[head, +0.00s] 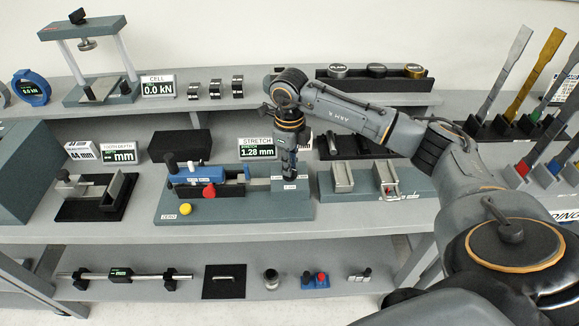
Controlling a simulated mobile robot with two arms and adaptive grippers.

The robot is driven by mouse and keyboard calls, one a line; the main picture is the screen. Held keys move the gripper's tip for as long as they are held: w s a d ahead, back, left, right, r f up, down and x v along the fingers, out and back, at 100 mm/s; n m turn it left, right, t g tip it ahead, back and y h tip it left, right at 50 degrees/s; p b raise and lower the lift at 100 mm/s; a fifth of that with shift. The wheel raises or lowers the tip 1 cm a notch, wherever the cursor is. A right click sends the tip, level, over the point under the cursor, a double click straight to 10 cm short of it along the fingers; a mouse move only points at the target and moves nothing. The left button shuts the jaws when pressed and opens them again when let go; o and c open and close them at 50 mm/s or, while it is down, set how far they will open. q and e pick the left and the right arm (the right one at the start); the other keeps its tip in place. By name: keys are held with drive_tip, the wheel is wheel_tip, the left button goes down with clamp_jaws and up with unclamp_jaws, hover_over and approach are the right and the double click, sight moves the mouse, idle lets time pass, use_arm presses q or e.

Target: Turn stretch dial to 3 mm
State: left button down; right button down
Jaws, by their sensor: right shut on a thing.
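The stretch device, a blue-topped unit on a grey base (235,207), sits on the middle of the bench. Its display (257,149) reads "STRETCH" and 1.28 mm. My right gripper (289,174) points down at the right end of the device and is shut on the stretch dial there. The dial itself is mostly hidden by the gripper. A red knob (209,190) sits on the front of the device and a yellow button (185,209) on the base, beside a "ZERO" label. My left gripper is not in view.
A grey fixture with two metal channels (343,177) stands close to the right of my gripper. A load cell display (158,86) on the upper shelf reads 0.0 kN. A small clamp fixture (95,195) stands at the left. Colored strips (550,60) stand in racks at the right.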

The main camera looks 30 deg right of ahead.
drive_tip(key=m+b, duration=0.1)
drive_tip(key=m, duration=0.2)
drive_tip(key=shift+m, duration=0.4)
drive_tip(key=m, duration=0.3)
drive_tip(key=shift+m, duration=0.3)
drive_tip(key=m, duration=0.3)
drive_tip(key=shift+r+m+b, duration=0.1)
drive_tip(key=shift+m+b, duration=0.3)
drive_tip(key=m, duration=1.1)
drive_tip(key=shift+m+p, duration=0.3)
drive_tip(key=shift+m, duration=0.1)
drive_tip(key=m, duration=0.3)
drive_tip(key=shift+w+p, duration=0.1)
drive_tip(key=shift+p, duration=0.2)
drive_tip(key=shift+m+p, duration=0.35)
drive_tip(key=shift+m, duration=1.45)
drive_tip(key=shift+d+m, duration=0.1)
drive_tip(key=shift+m, duration=0.2)
